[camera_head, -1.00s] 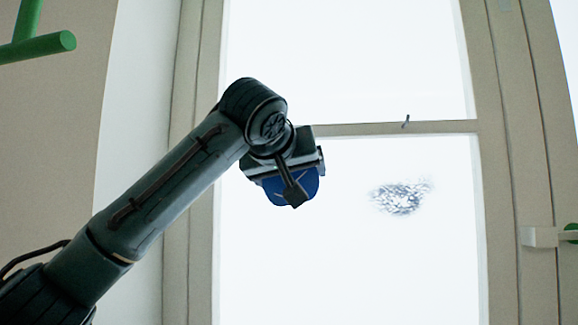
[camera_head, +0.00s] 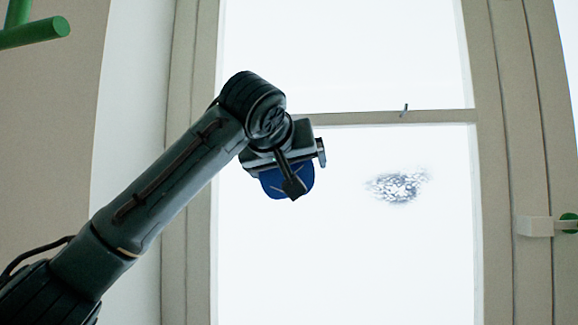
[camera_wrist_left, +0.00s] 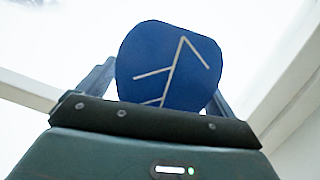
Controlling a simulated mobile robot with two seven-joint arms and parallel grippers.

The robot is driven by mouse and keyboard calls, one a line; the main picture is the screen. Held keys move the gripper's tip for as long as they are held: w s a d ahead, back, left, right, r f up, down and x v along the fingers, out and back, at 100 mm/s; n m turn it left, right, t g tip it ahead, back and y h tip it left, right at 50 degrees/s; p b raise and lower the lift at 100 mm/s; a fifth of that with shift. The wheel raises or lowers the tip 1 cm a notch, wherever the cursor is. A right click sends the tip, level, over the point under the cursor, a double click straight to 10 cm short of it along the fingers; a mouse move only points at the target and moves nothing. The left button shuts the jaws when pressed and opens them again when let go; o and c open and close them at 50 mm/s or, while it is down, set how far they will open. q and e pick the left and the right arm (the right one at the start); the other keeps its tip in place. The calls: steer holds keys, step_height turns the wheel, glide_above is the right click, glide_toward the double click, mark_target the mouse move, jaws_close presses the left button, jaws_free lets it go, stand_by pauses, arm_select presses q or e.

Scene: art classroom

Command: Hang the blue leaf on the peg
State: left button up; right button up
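The blue leaf (camera_head: 272,181) is held by my left gripper (camera_head: 299,172) in front of the window; fingers partly cover it in the head view. In the left wrist view the leaf (camera_wrist_left: 150,60) is a rounded blue piece with pale vein lines, standing between the two fingers (camera_wrist_left: 160,88). A small dark peg (camera_head: 404,110) sticks up at the window's crossbar, to the right of and higher in the picture than the gripper. The leaf is apart from the peg in the picture. My right gripper is not in view.
The pale window frame (camera_head: 492,170) surrounds bright panes. A white handle block (camera_head: 535,226) with a green part sits at the right. Green bars (camera_head: 35,32) show at the upper left. A dark speckled patch (camera_head: 398,186) lies in the lower pane. Nothing visible stands between gripper and peg.

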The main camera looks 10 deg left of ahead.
arm_select(q)
steer(key=shift+o, duration=0.7)
steer(key=b+v, duration=0.3)
steer(key=v, duration=1)
steer(key=shift+b, duration=0.3)
steer(key=shift+s, duration=0.1)
